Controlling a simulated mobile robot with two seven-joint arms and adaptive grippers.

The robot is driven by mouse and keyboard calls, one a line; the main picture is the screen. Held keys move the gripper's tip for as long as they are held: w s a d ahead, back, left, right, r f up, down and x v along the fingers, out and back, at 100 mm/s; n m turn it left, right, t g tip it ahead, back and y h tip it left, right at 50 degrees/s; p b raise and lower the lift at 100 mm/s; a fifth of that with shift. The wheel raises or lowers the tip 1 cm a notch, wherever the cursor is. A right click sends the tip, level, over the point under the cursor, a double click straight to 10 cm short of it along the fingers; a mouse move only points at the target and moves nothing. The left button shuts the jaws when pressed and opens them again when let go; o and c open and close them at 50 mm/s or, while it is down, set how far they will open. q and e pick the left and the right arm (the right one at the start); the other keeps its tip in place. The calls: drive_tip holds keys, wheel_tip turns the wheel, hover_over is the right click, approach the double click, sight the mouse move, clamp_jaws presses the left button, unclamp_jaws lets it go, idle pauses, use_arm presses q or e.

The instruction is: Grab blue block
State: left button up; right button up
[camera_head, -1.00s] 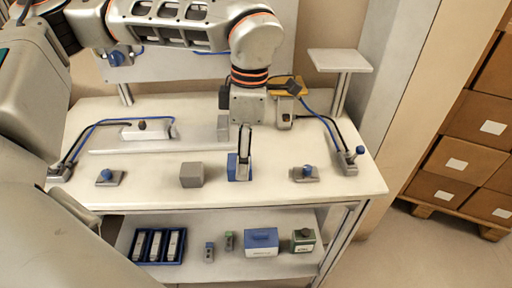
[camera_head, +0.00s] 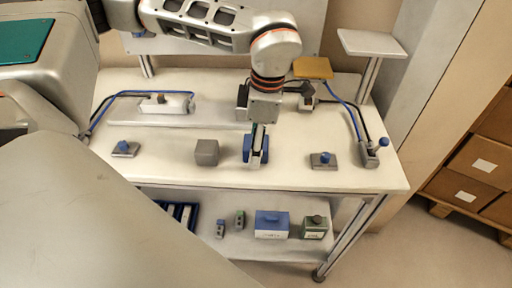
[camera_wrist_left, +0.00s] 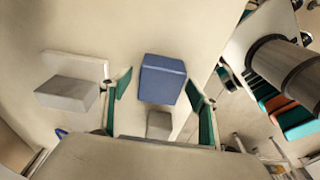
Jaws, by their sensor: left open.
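The blue block (camera_head: 247,147) stands on the white workbench, right of a grey block (camera_head: 207,152). My left gripper (camera_head: 257,145) points down at it, and a finger hides part of it in the head view. In the left wrist view the blue block (camera_wrist_left: 162,78) appears between the two green-padded fingertips of my open left gripper (camera_wrist_left: 160,92). A gap shows on each side in that picture. How deep the fingers reach around it is hard to tell. My right gripper is out of view.
Blue-knobbed fixtures stand left (camera_head: 125,148) and right (camera_head: 323,160) on the bench. A lever fixture (camera_head: 371,155) with cables is at the right edge. A raised white shelf (camera_head: 372,43) is at back right. Below, a shelf holds a blue box (camera_head: 271,224) and other parts.

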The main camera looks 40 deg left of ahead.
use_arm(q)
drive_tip(key=c, duration=1.3)
drive_tip(key=shift+r, duration=0.1)
